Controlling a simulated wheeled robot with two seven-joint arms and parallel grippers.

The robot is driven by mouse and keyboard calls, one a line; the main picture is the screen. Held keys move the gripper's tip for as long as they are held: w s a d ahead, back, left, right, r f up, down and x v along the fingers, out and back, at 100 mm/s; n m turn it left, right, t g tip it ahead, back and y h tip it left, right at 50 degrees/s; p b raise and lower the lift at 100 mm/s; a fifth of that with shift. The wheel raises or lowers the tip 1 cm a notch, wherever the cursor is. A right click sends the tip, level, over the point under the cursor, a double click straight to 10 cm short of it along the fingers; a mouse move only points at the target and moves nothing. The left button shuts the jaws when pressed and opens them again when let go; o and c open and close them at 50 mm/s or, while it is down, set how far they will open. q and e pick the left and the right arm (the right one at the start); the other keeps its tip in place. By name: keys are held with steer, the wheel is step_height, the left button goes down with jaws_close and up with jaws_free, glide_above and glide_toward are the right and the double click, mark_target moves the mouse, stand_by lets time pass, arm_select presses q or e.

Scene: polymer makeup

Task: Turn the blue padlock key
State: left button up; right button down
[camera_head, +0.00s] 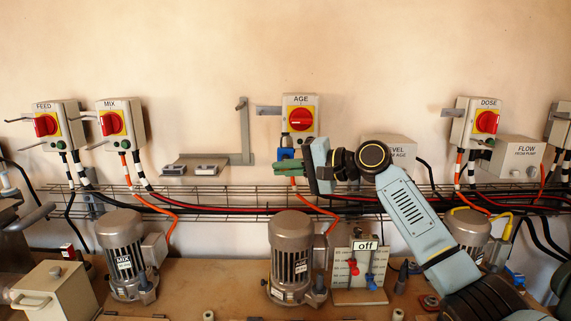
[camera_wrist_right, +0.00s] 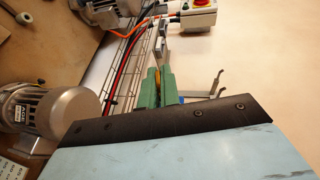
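The blue padlock (camera_head: 285,153) hangs at the lower left of the AGE switch box (camera_head: 300,116), which has a red knob on a yellow plate. Its key cannot be made out. My right gripper (camera_head: 288,167) has green fingers and is right at the padlock, just below it. My left gripper is not in view.
A wire cable tray (camera_head: 230,198) with red and black cables runs below the box. The AGE motor (camera_head: 291,250) and a lever panel marked off (camera_head: 345,292) stand beneath. A grey wall bracket (camera_head: 243,140) is to the left, a LEVEL box (camera_head: 388,143) to the right.

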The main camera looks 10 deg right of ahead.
steer(key=h+p, duration=0.1)
steer(key=p, duration=0.2)
steer(key=n+g+h+p, duration=0.1)
steer(key=h+p, duration=0.1)
steer(key=p, duration=0.2)
steer(key=g+h+p, duration=0.1)
steer(key=p, duration=0.3)
steer(key=shift+r+h, duration=0.3)
steer(key=shift+r, duration=0.05)
steer(key=shift+n+h+p, duration=0.3)
steer(key=shift+h+p, duration=0.15)
steer(key=shift+h, duration=0.05)
steer(key=shift+f+g+h, duration=0.2)
steer(key=shift+g+h, duration=0.2)
steer(key=shift+h, duration=0.3)
steer(key=n+g+h, duration=0.1)
steer(key=h, duration=0.2)
steer(key=shift+f, duration=0.1)
steer(key=shift+n+g+h, duration=0.4)
steer(key=shift+h, duration=1.3)
steer(key=shift+f, duration=0.1)
steer(key=c, duration=1.6)
jaws_free()
steer(key=shift+h, duration=0.3)
